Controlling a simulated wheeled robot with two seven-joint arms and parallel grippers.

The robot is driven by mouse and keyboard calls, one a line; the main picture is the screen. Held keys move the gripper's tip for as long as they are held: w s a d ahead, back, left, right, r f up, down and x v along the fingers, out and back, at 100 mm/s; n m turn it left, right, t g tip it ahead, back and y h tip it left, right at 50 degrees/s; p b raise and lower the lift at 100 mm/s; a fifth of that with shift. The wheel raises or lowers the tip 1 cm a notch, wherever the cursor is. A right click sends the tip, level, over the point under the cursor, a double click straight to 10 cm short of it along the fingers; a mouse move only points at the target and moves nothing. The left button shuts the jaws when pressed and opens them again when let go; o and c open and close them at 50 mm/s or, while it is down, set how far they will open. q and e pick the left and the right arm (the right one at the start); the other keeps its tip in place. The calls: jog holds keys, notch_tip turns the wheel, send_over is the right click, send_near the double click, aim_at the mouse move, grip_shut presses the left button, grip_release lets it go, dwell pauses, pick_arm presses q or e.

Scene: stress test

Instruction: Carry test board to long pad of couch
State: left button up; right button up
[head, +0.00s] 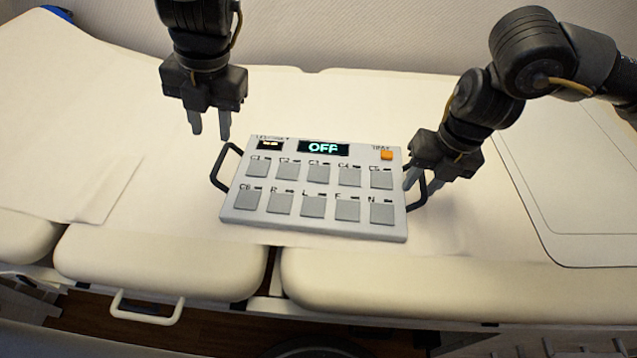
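The test board (311,188) is a grey panel with square keys, an orange button and a display reading OFF. It appears to lie on the cream couch (330,100), slightly turned, with black handles at its left (220,165) and right ends. My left gripper (210,124) is open and empty, pointing down beyond the board's upper left corner, apart from the left handle. My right gripper (423,183) is at the right handle, its fingers overlapping it. Whether they are closed on it is hidden. Which couch section is the long pad is unclear.
Padded front sections (160,262) and (430,285) run along the couch's near edge, with a dark gap between them. A white pull handle (147,308) sticks out below the left one. A flat pale panel (565,185) lies at the right. The couch left of the board is clear.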

notch_tip(320, 180, up, 12)
jog(key=d, duration=0.2)
jog(key=shift+d, duration=0.15)
jog(key=shift+f, duration=0.1)
dwell(0.6)
